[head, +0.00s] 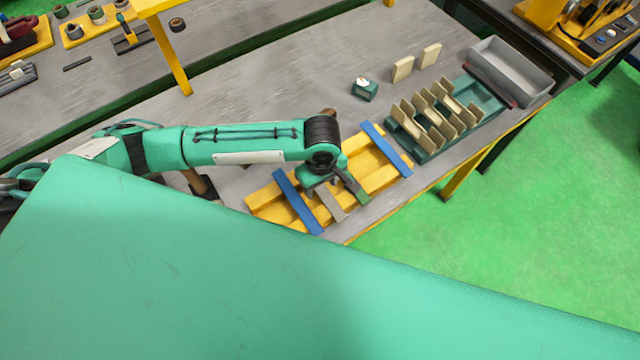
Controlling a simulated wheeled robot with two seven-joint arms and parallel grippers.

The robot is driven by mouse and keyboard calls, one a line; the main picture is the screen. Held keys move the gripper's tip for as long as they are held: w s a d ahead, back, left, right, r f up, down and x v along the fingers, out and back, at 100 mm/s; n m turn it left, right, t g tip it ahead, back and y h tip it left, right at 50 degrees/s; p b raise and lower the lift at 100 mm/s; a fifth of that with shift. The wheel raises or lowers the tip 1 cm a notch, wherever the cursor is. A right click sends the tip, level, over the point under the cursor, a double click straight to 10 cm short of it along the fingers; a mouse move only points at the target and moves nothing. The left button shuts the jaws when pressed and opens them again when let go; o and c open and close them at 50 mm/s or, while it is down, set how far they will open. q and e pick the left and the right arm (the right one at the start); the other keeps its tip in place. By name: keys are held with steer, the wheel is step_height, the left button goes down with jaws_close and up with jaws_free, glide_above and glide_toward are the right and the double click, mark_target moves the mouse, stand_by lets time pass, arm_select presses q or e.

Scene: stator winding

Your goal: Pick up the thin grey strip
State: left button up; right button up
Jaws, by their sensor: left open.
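A thin grey strip (331,206) lies across a yellow tray (262,200), between two blue strips, one on the left (297,202) and one on the right (386,148). My left gripper (338,192) is open, pointing down over the tray at the grey strip. One green finger shows on the right of the strip. The gripper body hides the strip's far end, and I cannot tell whether the fingers touch it. My right gripper is out of view.
A green rack (425,148) with several upright tan plates stands to the right of the tray, with a grey bin (508,72) beyond it. A small green box (364,90) and two tan blocks (402,69) stand behind. The grey bench (270,92) is clear behind my arm.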

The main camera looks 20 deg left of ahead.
arm_select(q)
jaws_close()
stand_by(0.3)
